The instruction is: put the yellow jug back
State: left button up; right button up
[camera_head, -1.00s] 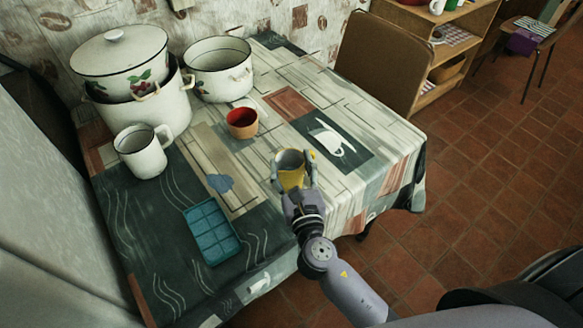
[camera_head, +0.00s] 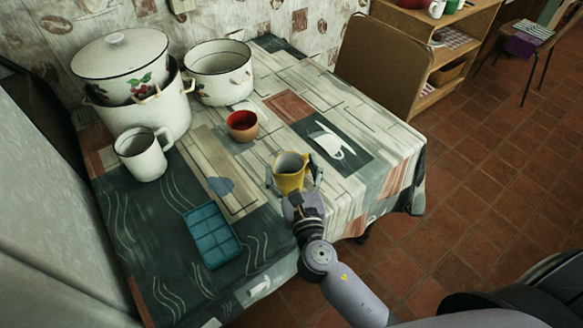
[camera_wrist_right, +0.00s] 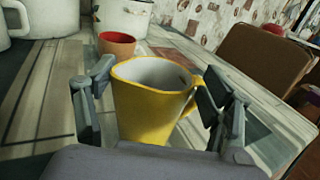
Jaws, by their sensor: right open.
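The yellow jug (camera_head: 289,173) stands upright on the table (camera_head: 375,190) near its front edge, its inside pale grey. In the right wrist view the yellow jug (camera_wrist_right: 150,105) is between the spread fingers, its handle on the right side by the right finger. My right gripper (camera_head: 294,184) is open around the jug, and its fingers (camera_wrist_right: 155,110) stand apart on both sides of it. I cannot tell whether a finger touches the jug. My left gripper is not in view.
A red-orange cup (camera_head: 242,125) stands behind the jug. A white mug (camera_head: 143,154), a white pot (camera_head: 218,72) and a stacked lidded pot (camera_head: 120,65) are at the left and back. A blue ice tray (camera_head: 212,235) lies at front left. A brown chair (camera_head: 384,62) stands behind the table.

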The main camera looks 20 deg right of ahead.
jog(key=s+b, duration=0.1)
jog(key=s, duration=0.6)
jog(key=s+a+b, duration=0.1)
jog(key=s, duration=0.2)
jog(key=shift+s+f+b, duration=0.1)
jog(key=shift+s+b, duration=0.25)
jog(key=shift+s, duration=0.65)
